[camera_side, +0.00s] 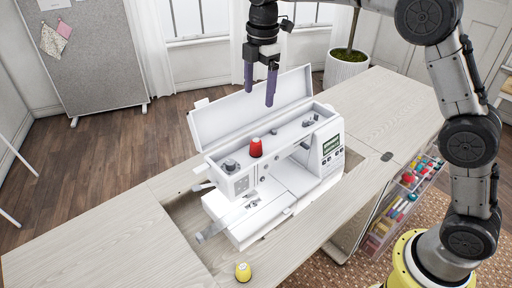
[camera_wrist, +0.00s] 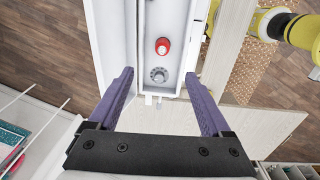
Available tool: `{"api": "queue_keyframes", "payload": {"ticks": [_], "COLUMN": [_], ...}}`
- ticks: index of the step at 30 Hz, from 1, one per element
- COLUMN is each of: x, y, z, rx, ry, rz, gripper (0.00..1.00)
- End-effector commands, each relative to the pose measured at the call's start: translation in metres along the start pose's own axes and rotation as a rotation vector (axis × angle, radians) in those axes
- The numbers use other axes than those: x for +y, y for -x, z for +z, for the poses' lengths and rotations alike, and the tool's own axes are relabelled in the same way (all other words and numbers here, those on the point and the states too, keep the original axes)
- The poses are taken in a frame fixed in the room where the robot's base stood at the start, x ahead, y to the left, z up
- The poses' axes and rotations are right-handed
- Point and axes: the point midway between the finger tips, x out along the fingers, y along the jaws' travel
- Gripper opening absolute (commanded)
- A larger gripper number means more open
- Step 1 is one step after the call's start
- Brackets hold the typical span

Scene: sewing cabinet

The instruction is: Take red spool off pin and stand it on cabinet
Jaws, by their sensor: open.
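The red spool (camera_side: 256,147) stands upright on the top of the white sewing machine (camera_side: 237,186), near its left end. In the wrist view the red spool (camera_wrist: 163,46) shows from above, ahead of my fingertips. My gripper (camera_side: 259,88) is open and empty, with purple fingers pointing down. It is above the machine's open lid, higher than the spool and apart from it. In the wrist view my gripper (camera_wrist: 160,85) shows its fingers spread wide. The pin is hidden by the spool. The cabinet top (camera_side: 110,243) is pale wood.
The machine's raised lid (camera_side: 250,108) stands behind the spool. A yellow spool (camera_side: 243,272) stands on the cabinet's front edge. A grey dial (camera_wrist: 159,75) is close to the red spool. The cabinet top left of the machine is clear. A drawer of colored spools (camera_side: 390,215) is at the right.

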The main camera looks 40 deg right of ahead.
Motion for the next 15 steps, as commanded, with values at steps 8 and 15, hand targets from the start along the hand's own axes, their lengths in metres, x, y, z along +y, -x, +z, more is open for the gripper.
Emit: {"api": "queue_keyframes", "payload": {"ticks": [8, 15], "x": [0.001, -0.003], "y": [-0.044, -0.088], "z": [-0.007, -0.006], "rx": [-0.009, -0.009], "ry": [0.012, 0.011], "rz": [-0.064, -0.064], "gripper": [0.83, 0.83]}}
